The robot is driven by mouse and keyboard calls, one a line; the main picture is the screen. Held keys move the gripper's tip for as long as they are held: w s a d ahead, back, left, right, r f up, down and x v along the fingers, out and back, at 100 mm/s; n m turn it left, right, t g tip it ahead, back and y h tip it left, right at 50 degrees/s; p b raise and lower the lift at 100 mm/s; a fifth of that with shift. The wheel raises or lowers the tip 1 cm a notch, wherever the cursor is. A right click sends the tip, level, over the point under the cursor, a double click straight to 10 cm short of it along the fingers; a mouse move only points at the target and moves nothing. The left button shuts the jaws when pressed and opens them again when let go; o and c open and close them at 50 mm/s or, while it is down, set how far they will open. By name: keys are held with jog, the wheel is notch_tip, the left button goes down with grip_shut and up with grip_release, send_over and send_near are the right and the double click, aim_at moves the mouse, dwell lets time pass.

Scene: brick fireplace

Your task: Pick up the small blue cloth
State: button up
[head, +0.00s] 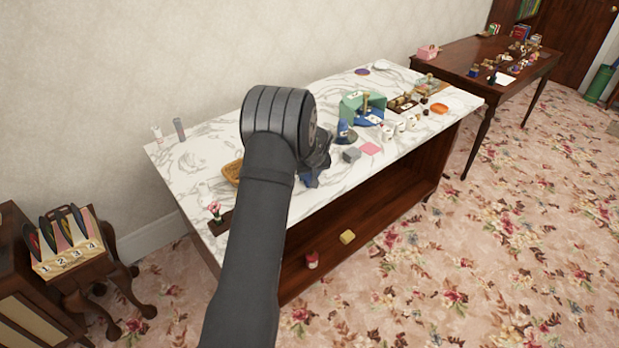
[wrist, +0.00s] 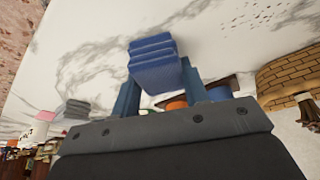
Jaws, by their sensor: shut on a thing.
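The small blue cloth (wrist: 153,62) is a folded stack of layers between the fingers of my gripper (wrist: 159,80) in the wrist view. My gripper is shut on it, with one finger on each side. White marble shows behind the cloth; I cannot tell how far it is from the tabletop. In the head view my gripper (head: 312,178) is over the marble table (head: 205,155), left of a grey folded cloth (head: 351,155). My arm hides part of it there, and the blue cloth cannot be made out clearly.
A pink cloth (head: 371,149) lies by the grey one. A green box (head: 350,106), white cups and an orange dish (head: 440,108) crowd the right. The back left marble is mostly clear.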

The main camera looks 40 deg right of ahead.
jog(key=shift+r, duration=0.1)
notch_tip(320, 180, up, 4)
jog(key=shift+r, duration=0.2)
jog(key=s+d+r, duration=0.2)
jog(key=s+r, duration=0.4)
jog(key=s, duration=0.5)
jog(key=shift+s+d+r, duration=0.2)
jog(key=shift+s, duration=0.05)
